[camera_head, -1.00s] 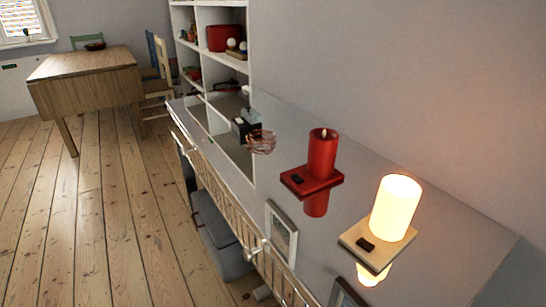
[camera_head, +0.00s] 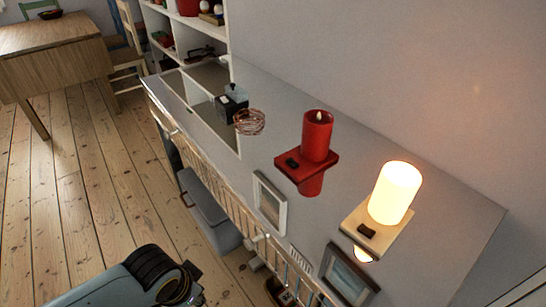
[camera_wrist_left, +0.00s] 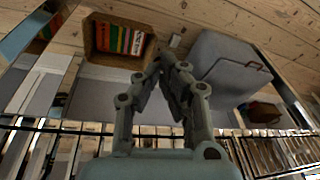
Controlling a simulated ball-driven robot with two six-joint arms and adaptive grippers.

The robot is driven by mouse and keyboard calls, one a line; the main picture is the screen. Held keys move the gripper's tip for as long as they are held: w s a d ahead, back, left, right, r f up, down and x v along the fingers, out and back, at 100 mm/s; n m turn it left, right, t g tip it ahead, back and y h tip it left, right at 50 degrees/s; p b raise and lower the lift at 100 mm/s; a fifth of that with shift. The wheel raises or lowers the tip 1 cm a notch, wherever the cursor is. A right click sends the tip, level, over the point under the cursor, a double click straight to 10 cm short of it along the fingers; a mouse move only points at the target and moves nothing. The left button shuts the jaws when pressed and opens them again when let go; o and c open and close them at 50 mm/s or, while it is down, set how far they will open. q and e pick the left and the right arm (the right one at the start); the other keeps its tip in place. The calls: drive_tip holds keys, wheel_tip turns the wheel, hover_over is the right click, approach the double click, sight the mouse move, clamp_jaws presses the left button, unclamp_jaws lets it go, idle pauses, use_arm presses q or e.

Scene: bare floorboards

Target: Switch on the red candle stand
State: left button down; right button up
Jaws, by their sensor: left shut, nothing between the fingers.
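The red candle stand (camera_head: 290,171) is on the grey top of the long cabinet in the head view. It has a thick red candle (camera_head: 316,137) and a small dark switch (camera_head: 292,162) on its flat base. The red candle does not glow; a small pale tip shows at its top. My left arm comes in at the bottom left of the head view, well apart from the stand. In the left wrist view my left gripper (camera_wrist_left: 166,62) is shut and empty, with floor and storage boxes beyond it. My right gripper is out of view.
A glowing candle on a pale stand (camera_head: 387,232) is at the right of the red one. A copper wire bowl (camera_head: 249,122), a dark box (camera_head: 232,108) and picture frames (camera_head: 270,202) are nearby. A slatted rail (camera_head: 215,185) runs along the cabinet front.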

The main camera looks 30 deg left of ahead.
use_arm(q)
drive_tip(key=w+d+r+m+t+p, duration=0.1)
drive_tip(key=w+r, duration=0.3)
drive_tip(key=r, duration=0.4)
drive_tip(key=w+d+r+t+h+p, duration=0.1)
drive_tip(key=w+r, duration=0.3)
drive_tip(key=r, duration=0.5)
drive_tip(key=w+d+r+m+t+p, duration=0.15)
drive_tip(key=w+r, duration=0.25)
drive_tip(key=r, duration=0.4)
drive_tip(key=w+a+r+m+t+h, duration=0.1)
drive_tip(key=w+r+m+t+h, duration=0.2)
drive_tip(key=w, duration=1.1)
drive_tip(key=n+y, duration=0.1)
drive_tip(key=n, duration=0.1)
hover_over(290, 163)
drive_tip(key=shift+m, duration=0.25)
drive_tip(key=f, duration=0.5)
drive_tip(key=shift+w+d+f, duration=0.15)
drive_tip(key=shift+d+f, duration=0.2)
drive_tip(key=shift+f, duration=0.05)
drive_tip(key=shift+a+f, duration=0.2)
drive_tip(key=shift+f, duration=1.05)
drive_tip(key=shift+a+f, duration=0.1)
drive_tip(key=shift+f, duration=0.55)
